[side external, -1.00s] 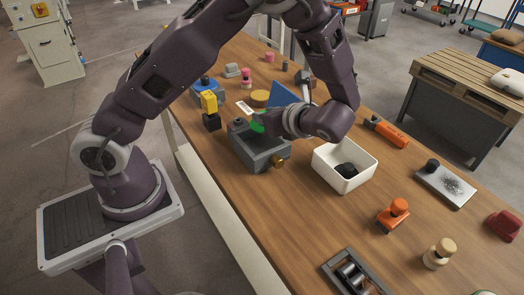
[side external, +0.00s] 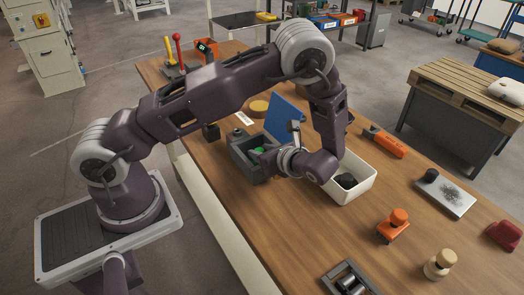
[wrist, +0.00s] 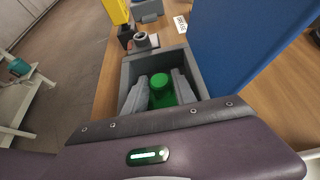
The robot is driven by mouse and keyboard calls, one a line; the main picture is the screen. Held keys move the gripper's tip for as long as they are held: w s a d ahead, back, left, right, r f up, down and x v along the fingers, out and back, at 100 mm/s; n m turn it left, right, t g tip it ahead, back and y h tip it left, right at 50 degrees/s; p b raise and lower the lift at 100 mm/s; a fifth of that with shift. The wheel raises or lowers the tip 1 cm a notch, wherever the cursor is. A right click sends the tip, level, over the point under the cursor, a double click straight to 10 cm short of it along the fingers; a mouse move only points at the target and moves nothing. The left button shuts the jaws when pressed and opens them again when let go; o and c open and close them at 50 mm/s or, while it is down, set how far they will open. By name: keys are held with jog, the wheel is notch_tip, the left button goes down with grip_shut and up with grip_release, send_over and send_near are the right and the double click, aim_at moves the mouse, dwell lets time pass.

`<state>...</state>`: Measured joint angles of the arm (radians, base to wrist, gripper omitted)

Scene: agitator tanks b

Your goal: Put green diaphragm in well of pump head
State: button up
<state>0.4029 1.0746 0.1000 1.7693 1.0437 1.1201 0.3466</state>
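The green diaphragm (side external: 258,150) is inside the open well of the grey, box-like pump head (side external: 240,160). In the wrist view the diaphragm (wrist: 162,88) has a round knob on top and a wider green part below it. My gripper (wrist: 161,86) reaches into the well of the pump head (wrist: 199,64), with a grey finger on each side of the knob. The fingers look closed against it. In the side view my gripper (side external: 266,150) comes in low from the right and covers part of the pump head. Whether the diaphragm rests on the well floor is hidden.
A blue panel (side external: 286,113) stands right behind the pump head; it fills the upper right of the wrist view (wrist: 235,45). A white bin (side external: 352,190) holding a black part is just right of my wrist. An orange tool (side external: 386,143) lies farther right.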

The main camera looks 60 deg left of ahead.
jog(key=shift+o, duration=1.1)
jog(key=shift+d+r, duration=0.15)
jog(key=shift+r, duration=0.1)
jog(key=v, duration=1.2)
jog(key=s+a+r+n+h, duration=0.2)
jog(key=s+r+n+h, duration=0.6)
jog(key=r, duration=0.5)
jog(key=s+d+r+n+t+h, duration=0.1)
jog(key=s+r+n+t+h, duration=0.1)
jog(key=s+n, duration=0.3)
jog(key=s+d+r+n+t+h, duration=0.1)
jog(key=s+r+n+t+h, duration=0.1)
jog(key=s+r+n+t, duration=0.1)
jog(key=s+r+n, duration=0.1)
jog(key=s+n, duration=0.1)
jog(key=s, duration=0.1)
jog(key=shift+s+d+t, duration=0.15)
jog(key=shift+d+t, duration=0.15)
